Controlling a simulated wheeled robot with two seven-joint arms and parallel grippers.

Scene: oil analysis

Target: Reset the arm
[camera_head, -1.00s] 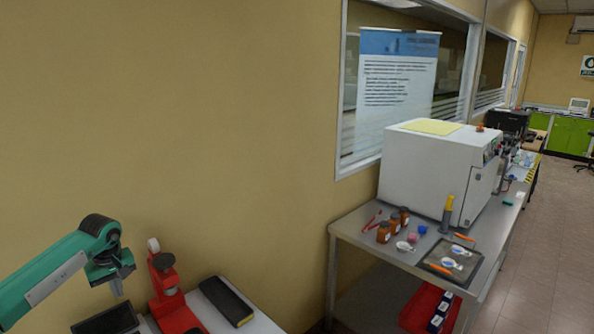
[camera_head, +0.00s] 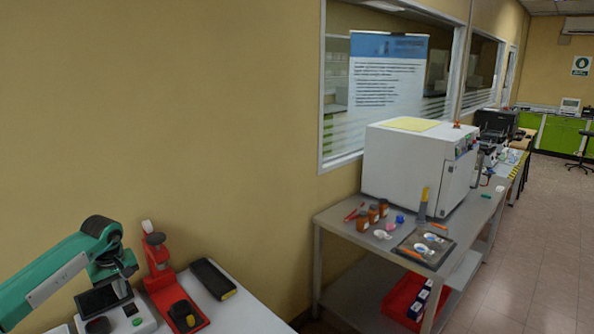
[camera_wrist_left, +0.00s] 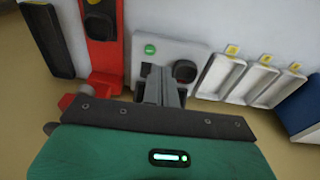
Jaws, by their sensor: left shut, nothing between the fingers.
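My left arm comes in from the left in the head view. My left gripper (camera_head: 122,268) is over a small white device with a dark screen (camera_head: 104,297). In the left wrist view the left gripper (camera_wrist_left: 162,72) is shut and empty, with its fingers together in front of the white device (camera_wrist_left: 187,50), which has a green button and a dark round part. My right gripper is not in view.
A red stand (camera_head: 160,270) and a black case (camera_head: 213,279) are on the white table beside the device. White trays (camera_wrist_left: 260,80) lie on its other side. A metal table (camera_head: 345,218) with a white machine (camera_head: 412,165), brown bottles and a red bin (camera_head: 408,298) stands to the right.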

